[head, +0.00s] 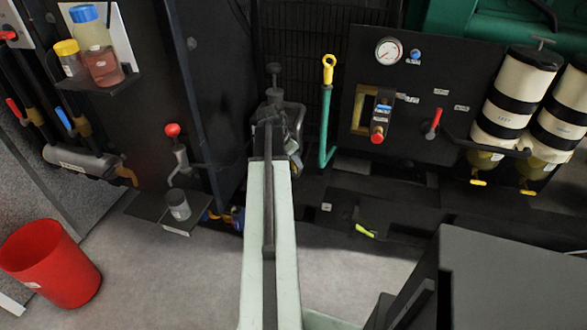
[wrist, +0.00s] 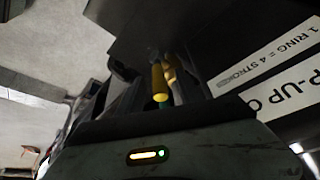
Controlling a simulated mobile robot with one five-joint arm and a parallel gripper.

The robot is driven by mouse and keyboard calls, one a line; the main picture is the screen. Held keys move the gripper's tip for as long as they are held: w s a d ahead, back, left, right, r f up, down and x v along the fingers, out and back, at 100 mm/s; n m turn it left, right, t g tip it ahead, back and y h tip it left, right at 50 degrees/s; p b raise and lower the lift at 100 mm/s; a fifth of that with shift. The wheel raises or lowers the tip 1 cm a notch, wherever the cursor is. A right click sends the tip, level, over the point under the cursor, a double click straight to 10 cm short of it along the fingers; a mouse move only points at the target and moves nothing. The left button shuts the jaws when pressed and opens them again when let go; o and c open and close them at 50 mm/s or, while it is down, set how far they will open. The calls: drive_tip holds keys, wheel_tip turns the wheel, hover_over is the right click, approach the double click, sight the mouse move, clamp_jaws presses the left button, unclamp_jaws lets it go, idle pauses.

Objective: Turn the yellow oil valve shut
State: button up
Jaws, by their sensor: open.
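My arm reaches forward in the head view, and my gripper (head: 277,112) is at its far end against the dark machinery. In the wrist view my gripper (wrist: 158,78) is open. A yellow handle-like part (wrist: 160,84) shows between its dark fingers, with a second yellow piece beside it. I cannot tell whether the fingers touch it. This may be the yellow oil valve; the head view does not show it clearly, as my arm covers that spot. A yellow-green lever (head: 365,231) sits low to the right of my arm.
A red-knobbed lever (head: 172,131) stands left of my arm, and a green dipstick tube with a yellow ring (head: 329,68) right of it. Filters (head: 517,85) with yellow drain levers hang at right. A red bucket (head: 50,262) stands on the floor. A white label (wrist: 290,85) is at right.

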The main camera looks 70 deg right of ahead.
drive_tip(key=shift+f, duration=0.15)
clamp_jaws()
drive_tip(key=shift+s, duration=0.1)
idle(1.3)
